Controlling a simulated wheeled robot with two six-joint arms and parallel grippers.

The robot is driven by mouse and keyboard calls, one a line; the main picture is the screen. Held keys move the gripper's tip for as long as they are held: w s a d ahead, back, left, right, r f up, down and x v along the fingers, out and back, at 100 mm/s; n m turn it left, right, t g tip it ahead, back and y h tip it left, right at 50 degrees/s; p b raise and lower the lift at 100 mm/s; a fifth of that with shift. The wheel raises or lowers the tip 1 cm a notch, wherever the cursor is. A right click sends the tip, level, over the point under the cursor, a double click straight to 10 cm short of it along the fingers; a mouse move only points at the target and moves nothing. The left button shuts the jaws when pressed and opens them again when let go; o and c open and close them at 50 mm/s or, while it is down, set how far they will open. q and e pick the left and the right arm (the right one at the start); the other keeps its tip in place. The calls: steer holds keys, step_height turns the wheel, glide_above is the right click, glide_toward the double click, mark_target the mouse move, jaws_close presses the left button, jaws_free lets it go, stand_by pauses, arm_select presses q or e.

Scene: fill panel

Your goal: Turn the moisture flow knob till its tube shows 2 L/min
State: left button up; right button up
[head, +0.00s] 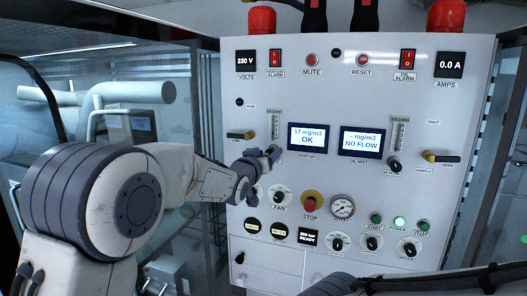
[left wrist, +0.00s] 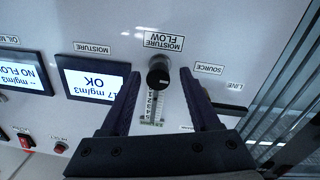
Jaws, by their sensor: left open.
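The moisture flow knob (left wrist: 158,72) is black and round, under the label MOISTURE FLOW, which appears upside down in the left wrist view. My left gripper (left wrist: 160,76) is open, with one finger on each side of the knob; I cannot tell whether they touch it. In the head view the left gripper (head: 264,155) is at the panel, below the moisture tube (head: 275,126), and hides the knob. The tube's scale also shows between the fingers in the left wrist view (left wrist: 152,108), but its float reading is too small to tell. My right gripper is not in view.
The moisture display (head: 308,138) reads 17 mg/m3 OK; the oil mist display (head: 361,142) reads NO FLOW. The fan knob (head: 278,197) and red stop button (head: 311,199) are below. Another tube (head: 398,133) stands at right.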

arm_select(q)
steer(key=shift+c, duration=0.3)
jaws_close()
steer(key=n+b, duration=0.3)
steer(key=n, duration=0.2)
steer(key=shift+b, duration=0.35)
steer(key=shift+a, duration=0.1)
steer(key=shift+o, duration=0.3)
jaws_free()
steer(key=shift+a, duration=0.1)
